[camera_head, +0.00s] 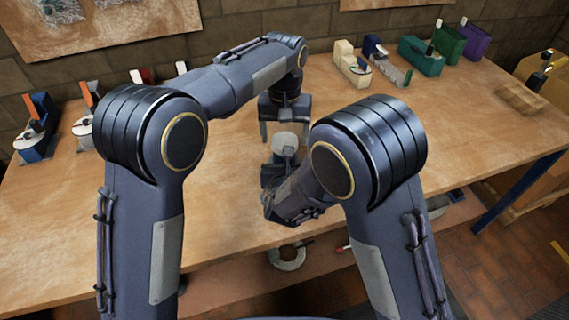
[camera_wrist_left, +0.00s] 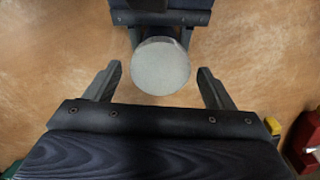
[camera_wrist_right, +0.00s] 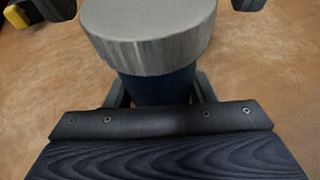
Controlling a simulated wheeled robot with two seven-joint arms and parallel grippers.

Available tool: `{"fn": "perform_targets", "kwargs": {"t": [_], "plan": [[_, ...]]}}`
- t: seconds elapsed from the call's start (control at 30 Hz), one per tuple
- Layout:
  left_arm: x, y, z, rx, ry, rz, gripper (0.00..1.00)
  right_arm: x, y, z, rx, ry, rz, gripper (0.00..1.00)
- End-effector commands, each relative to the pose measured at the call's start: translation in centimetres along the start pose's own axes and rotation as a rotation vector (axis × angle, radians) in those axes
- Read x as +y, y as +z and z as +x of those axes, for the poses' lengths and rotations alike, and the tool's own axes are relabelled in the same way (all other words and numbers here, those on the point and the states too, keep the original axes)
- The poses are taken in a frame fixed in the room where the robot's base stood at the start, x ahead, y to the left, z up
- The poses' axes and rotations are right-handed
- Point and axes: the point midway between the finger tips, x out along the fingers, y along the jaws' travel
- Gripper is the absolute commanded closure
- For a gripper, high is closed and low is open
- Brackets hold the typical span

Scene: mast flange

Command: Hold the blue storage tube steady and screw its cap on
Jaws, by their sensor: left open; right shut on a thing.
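The blue storage tube (camera_wrist_right: 160,88) stands upright in my right gripper (camera_head: 276,172), whose fingers are shut on its sides. A light grey ribbed cap (camera_wrist_right: 150,40) sits on top of the tube, and I cannot tell how tightly. The cap also shows in the head view (camera_head: 285,143), and from above as a round disc in the left wrist view (camera_wrist_left: 160,66). My left gripper (camera_head: 284,130) is open and points down just above the cap. Its fingers are on either side of the cap and apart from it. The tube's lower part is hidden.
The wooden bench (camera_head: 230,215) is clear around the grippers. Along its back stand several tape dispensers and small items, including a cream one (camera_head: 352,66) and a green one (camera_head: 420,58). A wooden block (camera_head: 521,98) lies at the right. A ring-shaped object (camera_head: 288,258) is below the front edge.

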Motion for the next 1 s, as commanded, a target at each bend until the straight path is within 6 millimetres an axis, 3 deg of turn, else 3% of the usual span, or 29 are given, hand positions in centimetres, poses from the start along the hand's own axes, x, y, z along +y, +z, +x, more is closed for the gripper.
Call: {"fn": "perform_targets", "kwargs": {"t": [0.13, 0.47, 0.8, 0.97, 1.0], "plan": [[-0.02, 0.02, 1.1, -0.001, -0.001, 0.0, 0.24, 0.02, 0.06, 0.0, -0.001, 0.0, 0.0, 1.0], [-0.03, 0.0, 1.32, 0.0, 0.0, 0.0, 0.25, 0.02, 0.06, 0.0, -0.001, 0.0, 0.0, 1.0], [-0.03, 0.0, 1.3, 0.0, -0.001, 0.0, 0.69, 0.02, 0.05, 0.0, -0.001, 0.0, 0.0, 1.0], [-0.03, 0.0, 1.29, 0.0, -0.001, 0.004, 0.69, 0.02, 0.05, 0.0, -0.001, 0.0, 0.0, 1.0], [-0.03, 0.0, 1.29, 0.0, -0.001, 0.004, 0.4, 0.02, 0.05, 0.0, -0.001, 0.0, 0.0, 1.0]]}}
